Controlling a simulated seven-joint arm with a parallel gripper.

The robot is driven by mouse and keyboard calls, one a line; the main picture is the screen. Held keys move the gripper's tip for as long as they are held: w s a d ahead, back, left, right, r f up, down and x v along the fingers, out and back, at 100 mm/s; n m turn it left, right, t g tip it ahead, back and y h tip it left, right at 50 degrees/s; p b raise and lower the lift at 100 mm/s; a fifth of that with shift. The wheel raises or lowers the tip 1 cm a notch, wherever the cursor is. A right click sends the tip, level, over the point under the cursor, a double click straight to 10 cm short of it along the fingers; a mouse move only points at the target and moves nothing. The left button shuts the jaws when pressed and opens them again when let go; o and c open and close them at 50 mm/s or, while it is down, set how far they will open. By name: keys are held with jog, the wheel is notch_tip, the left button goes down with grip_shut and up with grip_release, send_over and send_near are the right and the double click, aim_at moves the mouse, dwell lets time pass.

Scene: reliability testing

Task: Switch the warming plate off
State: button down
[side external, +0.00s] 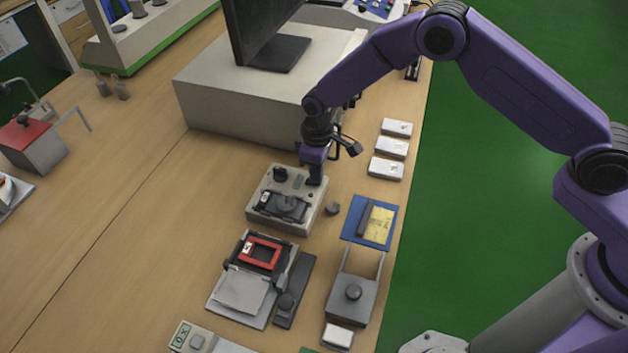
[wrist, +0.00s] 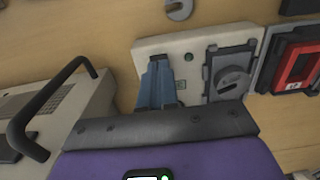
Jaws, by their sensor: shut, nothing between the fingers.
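The warming plate appears to be the beige box (side external: 255,213) with a dark plate bearing a round grey piece on its front half; it also shows in the wrist view (wrist: 207,38). A black knob (side external: 280,174) stands on its back left in the side view.
A large beige block (side external: 235,105) with a monitor (side external: 260,30) stands close behind. A small grey slotted piece (side external: 333,209), white boxes (side external: 391,147) and a blue mat (side external: 354,228) lie to the right. A red-framed fixture (side external: 262,252) is in front.

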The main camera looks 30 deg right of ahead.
notch_tip(320, 180, up, 7)
dwell(0.8)
jog(key=shift+f, duration=0.15)
jog(key=s+d+r+n, duration=0.1)
jog(key=s+d+r, duration=0.2)
jog(key=s+r, duration=0.6)
jog(key=s+d+r+n, duration=0.1)
jog(key=s+d+r, duration=0.2)
jog(key=s+d, duration=0.6)
jog(key=s+d+r+n, duration=0.1)
jog(key=s+d+r, duration=0.3)
jog(key=s+d, duration=0.6)
jog(key=s, duration=0.7)
jog(key=shift+r+n, duration=0.25)
jog(key=shift+n, duration=0.05)
